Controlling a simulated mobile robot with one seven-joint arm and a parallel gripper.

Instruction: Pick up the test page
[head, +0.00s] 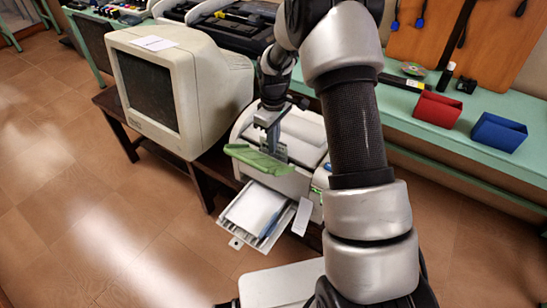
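I cannot tell for sure which sheet is the test page. White paper (254,209) lies in the pulled-out lower tray of a beige printer (294,181), with a blue piece beside it. A small white sheet (153,43) lies on top of the old monitor. My gripper (272,153) points down at the printer's green flap (256,162), above and behind the lower tray. Its fingertips are small and dark here, and I cannot tell whether they are open or hold anything. My arm hides the right part of the printer.
The bulky CRT monitor (187,85) stands left of the printer on a dark low table (118,108). A mint-green bench (400,106) runs behind, with a red bin (437,110) and a blue bin (497,132) at right. The tiled floor at left is clear.

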